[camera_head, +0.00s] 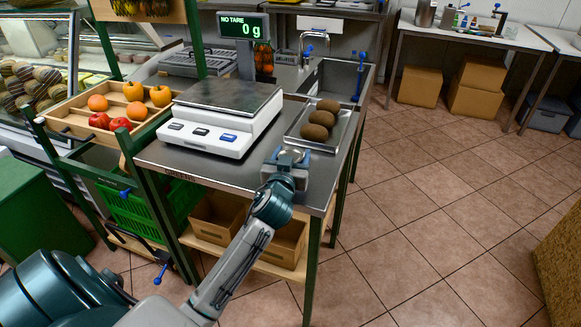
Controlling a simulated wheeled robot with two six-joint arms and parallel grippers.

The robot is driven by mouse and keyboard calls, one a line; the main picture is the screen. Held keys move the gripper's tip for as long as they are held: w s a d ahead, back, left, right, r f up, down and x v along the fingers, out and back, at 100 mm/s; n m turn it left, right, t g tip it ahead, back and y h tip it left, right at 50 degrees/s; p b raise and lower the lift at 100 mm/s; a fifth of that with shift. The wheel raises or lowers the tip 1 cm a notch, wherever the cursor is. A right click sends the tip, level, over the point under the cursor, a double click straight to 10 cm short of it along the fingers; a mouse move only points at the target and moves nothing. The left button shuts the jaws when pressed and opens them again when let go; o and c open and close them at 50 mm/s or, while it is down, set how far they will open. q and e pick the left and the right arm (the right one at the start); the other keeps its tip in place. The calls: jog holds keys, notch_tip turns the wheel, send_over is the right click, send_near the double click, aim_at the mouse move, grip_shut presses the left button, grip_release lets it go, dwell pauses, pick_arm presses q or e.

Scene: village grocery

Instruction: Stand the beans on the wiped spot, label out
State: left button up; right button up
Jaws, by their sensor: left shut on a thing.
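My left gripper (288,158) reaches in over the near right part of the steel counter (240,171), just in front of the metal tray. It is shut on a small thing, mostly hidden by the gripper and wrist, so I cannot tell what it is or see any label. I cannot make out the beans anywhere with certainty. No wiped spot stands out on the counter. My right gripper is not in view.
A scale (227,96) reading 0 g stands left of the gripper. The metal tray (345,136) holds three brown fruits. A wooden crate (72,127) holds peppers and apples on the left. Cardboard boxes (420,86) stand at the back.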

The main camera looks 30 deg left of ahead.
pick_arm(q)
jog(key=shift+r, duration=0.1)
